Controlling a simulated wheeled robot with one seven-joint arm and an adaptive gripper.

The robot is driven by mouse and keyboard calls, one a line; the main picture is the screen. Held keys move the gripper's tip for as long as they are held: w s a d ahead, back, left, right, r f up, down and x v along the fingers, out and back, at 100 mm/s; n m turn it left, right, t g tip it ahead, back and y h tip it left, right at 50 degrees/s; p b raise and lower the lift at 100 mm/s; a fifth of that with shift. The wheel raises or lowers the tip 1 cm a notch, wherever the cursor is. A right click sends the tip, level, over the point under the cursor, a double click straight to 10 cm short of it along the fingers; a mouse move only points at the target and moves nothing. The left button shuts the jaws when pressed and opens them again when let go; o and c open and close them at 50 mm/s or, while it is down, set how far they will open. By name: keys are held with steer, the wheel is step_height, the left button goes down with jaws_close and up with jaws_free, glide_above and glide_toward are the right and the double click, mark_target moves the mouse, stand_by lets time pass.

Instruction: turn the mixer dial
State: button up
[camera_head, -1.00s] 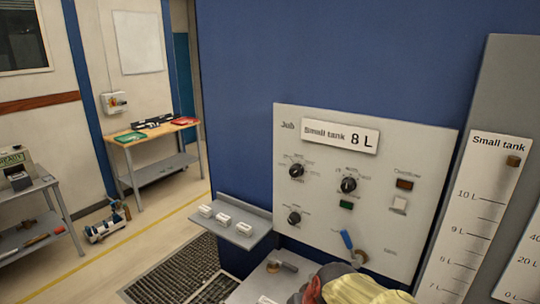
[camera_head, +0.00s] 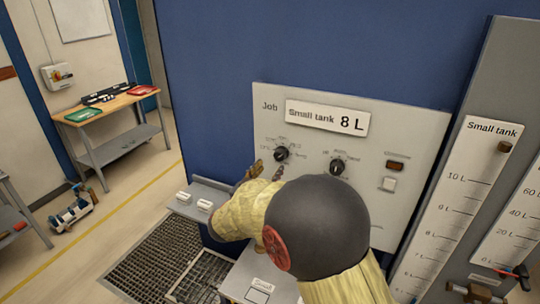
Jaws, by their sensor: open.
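The grey control panel (camera_head: 412,150) carries two black dials in its upper row, a left dial (camera_head: 281,154) and a right dial (camera_head: 337,167). Their small labels are too blurred to tell which is the mixer dial. My gripper (camera_head: 267,172) is open, in front of the panel's left side, just below and left of the left dial in the picture. I cannot tell whether it touches the panel. My arm hides the panel's lower part, where a third dial and a blue-handled lever showed earlier.
A sign (camera_head: 327,117) reads "Small tank 8 L". An indicator (camera_head: 395,165) and white switch (camera_head: 389,184) sit at the panel's right. A scale board (camera_head: 455,210) stands further right. A small shelf (camera_head: 181,208) with white blocks juts out at left, partly behind my arm.

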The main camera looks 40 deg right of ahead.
mark_target(278, 157)
steer(key=x, duration=0.5)
steer(key=r+x, duration=0.1)
steer(key=x, duration=0.2)
steer(key=shift+s+d, duration=0.1)
steer(key=shift+s, duration=0.05)
steer(key=shift+c, duration=1)
steer(key=c, duration=0.9)
steer(key=shift+c, duration=0.2)
steer(key=shift+n+p, duration=0.3)
